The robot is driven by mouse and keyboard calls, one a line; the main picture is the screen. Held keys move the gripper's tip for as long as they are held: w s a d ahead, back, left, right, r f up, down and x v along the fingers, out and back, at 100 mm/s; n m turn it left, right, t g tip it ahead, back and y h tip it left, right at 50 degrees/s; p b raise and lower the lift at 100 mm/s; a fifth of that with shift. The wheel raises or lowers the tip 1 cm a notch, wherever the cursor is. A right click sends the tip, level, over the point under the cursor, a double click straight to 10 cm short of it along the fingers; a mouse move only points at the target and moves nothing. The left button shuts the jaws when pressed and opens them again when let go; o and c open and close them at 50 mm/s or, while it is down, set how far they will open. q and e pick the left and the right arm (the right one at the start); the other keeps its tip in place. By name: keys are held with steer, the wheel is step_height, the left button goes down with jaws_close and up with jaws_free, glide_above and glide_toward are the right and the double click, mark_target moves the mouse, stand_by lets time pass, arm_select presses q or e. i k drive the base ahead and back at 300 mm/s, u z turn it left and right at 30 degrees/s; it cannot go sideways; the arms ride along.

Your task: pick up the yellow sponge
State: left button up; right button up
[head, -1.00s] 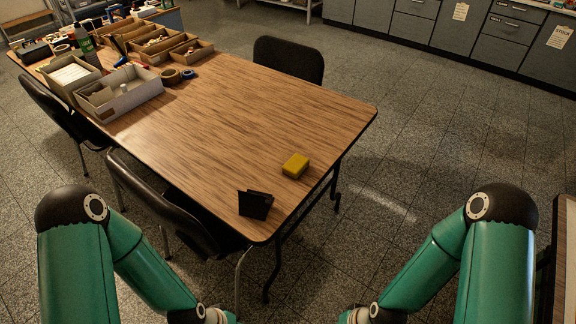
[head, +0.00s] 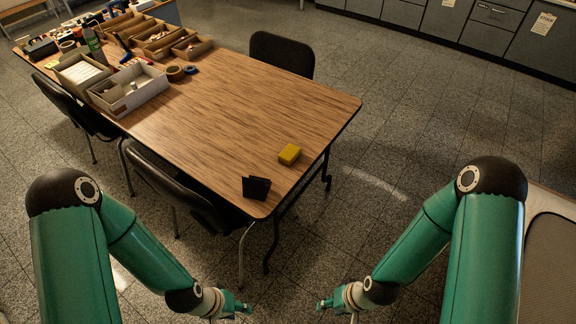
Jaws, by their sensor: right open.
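The yellow sponge (head: 289,154) lies on the wooden table (head: 235,115), near its right end. My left gripper (head: 246,309) is low in the head view, in front of the table's near corner and well apart from the sponge. It is small in the picture, and its jaw state is unclear. My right gripper (head: 322,305) is at the bottom centre, facing the left one. It is open and apart from the sponge.
A black folded object (head: 256,187) stands on the table near the sponge. Boxes, including a grey tray (head: 130,90), and tape rolls fill the far left end. Black chairs (head: 281,54) stand around the table. The table's middle is clear.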

mark_target(290, 152)
steer(key=z, duration=0.3)
steer(key=k, duration=0.2)
steer(key=z, duration=0.55)
steer(key=i, duration=1.8)
steer(key=u, duration=2.45)
